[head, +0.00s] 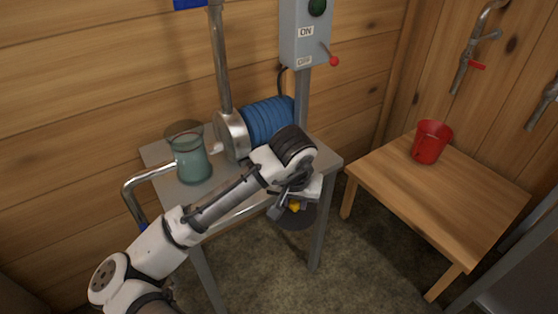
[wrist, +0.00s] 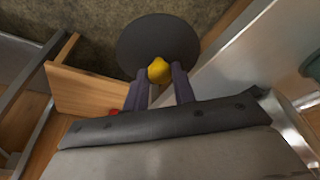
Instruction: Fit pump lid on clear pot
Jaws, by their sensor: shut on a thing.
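The clear pot (head: 193,162), of greenish see-through material, stands upright on the grey metal table beside the pump (head: 233,136). The pump lid (head: 301,219) is a dark flat disc with a yellow knob. My gripper (head: 292,203) is shut on that knob and holds the lid off the table's front right side, apart from the pot. In the wrist view the lid (wrist: 158,40) lies beyond my gripper (wrist: 159,79), with the yellow knob between the fingers. My arm hides part of the table front in the head view.
A bent pipe (head: 128,192) is at the table's left. A switch box (head: 305,35) stands behind. A wooden table (head: 450,190) with a red bucket (head: 431,142) is to the right.

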